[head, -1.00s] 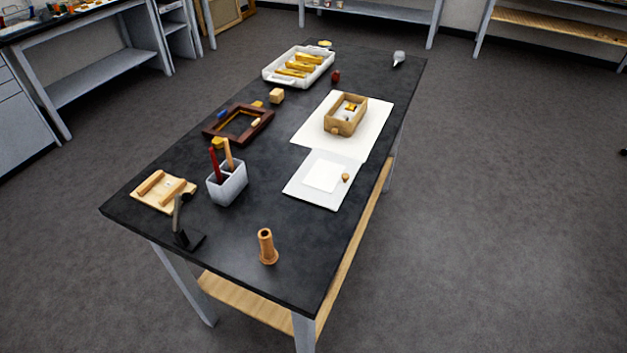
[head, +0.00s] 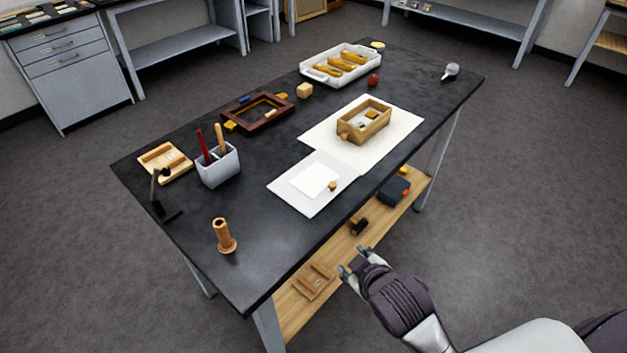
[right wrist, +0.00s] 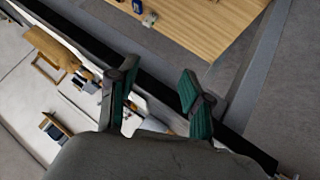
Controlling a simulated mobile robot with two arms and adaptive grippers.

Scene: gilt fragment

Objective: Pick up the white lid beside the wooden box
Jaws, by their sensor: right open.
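The small wooden box (head: 378,129) stands open on a large white sheet on the black table, with small pieces inside. Near its lower left lies a pale grey square (head: 291,198) with a smaller white square (head: 314,179) on it, which looks like the white lid. A small wooden knob-like piece (head: 333,186) is at the white square's right edge. My right gripper (head: 354,262) is open and empty, off the table's near side, below and right of the white square and apart from it. Its two fingers (right wrist: 157,85) also show in the right wrist view. My left gripper is out of view.
The table (head: 275,235) also bears a white tray (head: 313,73), a dark wooden frame (head: 236,123), a grey cup with sticks (head: 220,171) and a wooden turned piece (head: 224,237). The lower shelf (head: 293,315) holds several items. Floor to the right is clear.

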